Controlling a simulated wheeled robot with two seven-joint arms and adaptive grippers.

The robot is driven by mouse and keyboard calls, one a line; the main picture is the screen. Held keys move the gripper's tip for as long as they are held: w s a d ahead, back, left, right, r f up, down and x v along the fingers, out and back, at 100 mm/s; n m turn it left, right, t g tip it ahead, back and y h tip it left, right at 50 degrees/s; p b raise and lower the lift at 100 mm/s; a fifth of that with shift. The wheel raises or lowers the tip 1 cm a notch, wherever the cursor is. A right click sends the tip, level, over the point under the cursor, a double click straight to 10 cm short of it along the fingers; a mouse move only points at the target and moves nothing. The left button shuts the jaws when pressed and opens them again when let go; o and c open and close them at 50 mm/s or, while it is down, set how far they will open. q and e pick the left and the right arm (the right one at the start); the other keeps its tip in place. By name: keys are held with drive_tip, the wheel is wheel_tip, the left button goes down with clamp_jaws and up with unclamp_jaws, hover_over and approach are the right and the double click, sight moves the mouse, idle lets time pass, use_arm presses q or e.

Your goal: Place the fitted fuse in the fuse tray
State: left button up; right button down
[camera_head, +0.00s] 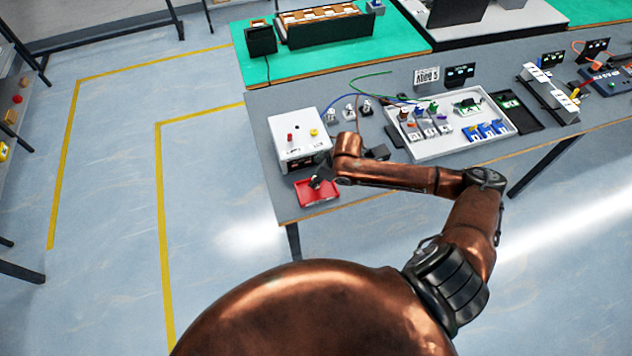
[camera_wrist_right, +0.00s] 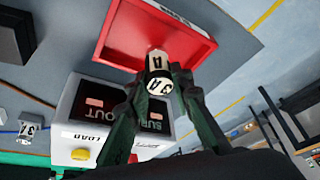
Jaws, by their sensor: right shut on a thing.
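The fuse (camera_wrist_right: 158,62) is a short pale cylinder with a dark band and "3 A" type markings. My right gripper (camera_wrist_right: 160,84) is shut on it, one finger on each side. The red fuse tray (camera_head: 304,190) lies at the near left corner of the grey table, and my right gripper (camera_head: 318,181) is over it. In the wrist view the fuse overlaps the red tray floor (camera_wrist_right: 185,35). I cannot tell if the fuse touches it. In the head view the gripper hides the fuse. My left gripper is not in view.
A white box (camera_head: 294,130) with a red and a yellow button stands just behind the tray. A grey tray (camera_head: 452,147) of coloured parts lies to the right. Small connectors and wires (camera_head: 349,114) lie between. The table's front edge is close to the red tray.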

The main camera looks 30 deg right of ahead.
drive_tip(key=shift+f, duration=0.9)
drive_tip(key=shift+r, duration=0.1)
drive_tip(key=c, duration=1.7)
unclamp_jaws()
drive_tip(key=p+v, duration=0.1)
drive_tip(key=v, duration=1.1)
drive_tip(key=shift+d, duration=0.1)
